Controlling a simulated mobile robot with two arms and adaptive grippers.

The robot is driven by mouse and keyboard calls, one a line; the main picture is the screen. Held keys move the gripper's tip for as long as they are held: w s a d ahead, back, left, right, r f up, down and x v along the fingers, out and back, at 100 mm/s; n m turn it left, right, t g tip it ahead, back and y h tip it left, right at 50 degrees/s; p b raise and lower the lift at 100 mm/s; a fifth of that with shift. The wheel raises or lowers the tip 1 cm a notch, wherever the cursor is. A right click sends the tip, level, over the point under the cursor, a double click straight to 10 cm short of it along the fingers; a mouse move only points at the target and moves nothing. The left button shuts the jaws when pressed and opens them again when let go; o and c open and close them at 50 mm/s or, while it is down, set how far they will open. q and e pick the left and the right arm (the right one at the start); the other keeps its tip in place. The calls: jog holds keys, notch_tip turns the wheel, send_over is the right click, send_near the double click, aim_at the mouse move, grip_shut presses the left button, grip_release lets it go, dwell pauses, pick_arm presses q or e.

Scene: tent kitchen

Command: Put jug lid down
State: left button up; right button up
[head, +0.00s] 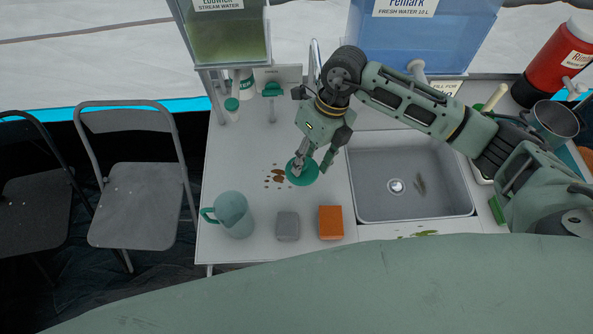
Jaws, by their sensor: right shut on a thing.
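The jug lid (305,176) is a round green disc over the white counter, left of the sink. My right gripper (301,168) is above it, with its fingers closed on the lid's middle. I cannot tell whether the lid touches the counter or is just above it. The jug (234,214) is pale green with a handle on its left and stands upright near the counter's front left. My left gripper is not in the picture.
A grey block (287,226) and an orange block (330,222) lie at the counter's front. Brown spots (277,176) mark the counter beside the lid. The sink (410,180) is to the right. Water tanks (420,35) stand at the back. Folding chairs (135,205) are at left.

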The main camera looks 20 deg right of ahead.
jog(key=shift+w+a+f+b, duration=0.55)
jog(key=shift+w+a+f, duration=0.4)
jog(key=shift+a, duration=0.15)
notch_tip(320, 180, down, 4)
jog(key=shift+s+b, duration=0.1)
jog(key=shift+b, duration=1.15)
jog(key=shift+f+b, duration=0.5)
jog(key=shift+f, duration=0.05)
jog(key=shift+s, duration=0.1)
jog(key=o, duration=0.8)
jog(key=shift+f, duration=0.1)
